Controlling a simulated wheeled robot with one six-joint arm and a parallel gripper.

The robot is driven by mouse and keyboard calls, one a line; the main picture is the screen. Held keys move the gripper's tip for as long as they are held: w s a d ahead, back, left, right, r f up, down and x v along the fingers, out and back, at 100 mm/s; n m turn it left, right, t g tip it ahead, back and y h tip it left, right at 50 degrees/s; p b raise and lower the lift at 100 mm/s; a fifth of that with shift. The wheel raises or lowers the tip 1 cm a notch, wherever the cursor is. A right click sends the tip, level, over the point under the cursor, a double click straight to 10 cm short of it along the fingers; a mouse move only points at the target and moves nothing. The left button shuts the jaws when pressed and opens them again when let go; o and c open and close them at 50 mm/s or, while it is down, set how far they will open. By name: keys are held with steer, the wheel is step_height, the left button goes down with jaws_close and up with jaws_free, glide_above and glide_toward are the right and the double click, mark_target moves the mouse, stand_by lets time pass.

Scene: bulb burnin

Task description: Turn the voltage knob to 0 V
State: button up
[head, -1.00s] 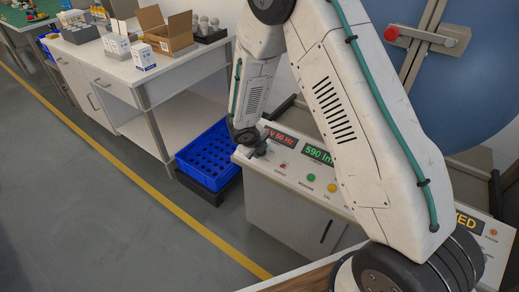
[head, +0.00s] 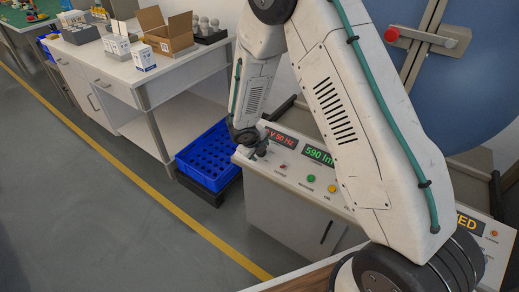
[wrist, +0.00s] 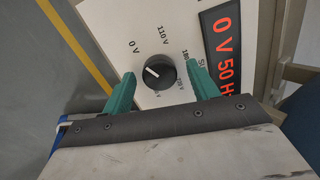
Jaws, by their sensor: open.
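The voltage knob (wrist: 160,71) is round and black with a white pointer line, on the pale panel in the wrist view. Its pointer aims up and left, toward the printed 0 V label (wrist: 134,47). A 110 V label (wrist: 163,34) and other partly hidden labels stand around it. The red display (wrist: 228,50) beside it reads 0 V 50 Hz. My gripper (wrist: 161,76) is open, its teal fingers on either side of the knob with gaps visible. In the head view my gripper (head: 258,154) is at the panel's left end, where it hides the knob.
The console panel (head: 300,185) also carries a green display (head: 318,156) and coloured buttons. A white workbench (head: 140,75) with boxes is farther left.

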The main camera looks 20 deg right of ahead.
steer(key=v, duration=0.7)
steer(key=shift+r, duration=0.35)
steer(key=s+d+r+n+g+y, duration=0.1)
steer(key=s+d+r+n+y, duration=0.1)
steer(key=s+r+n, duration=1.2)
steer(key=s+d+r+n+g+y, duration=0.1)
steer(key=s+d+r+n, duration=0.3)
steer(key=s+r+n, duration=1.1)
steer(key=s+n+y, duration=0.1)
steer(key=s, duration=0.5)
steer(key=shift+s+g+y, duration=0.3)
steer(key=shift+s, duration=0.05)
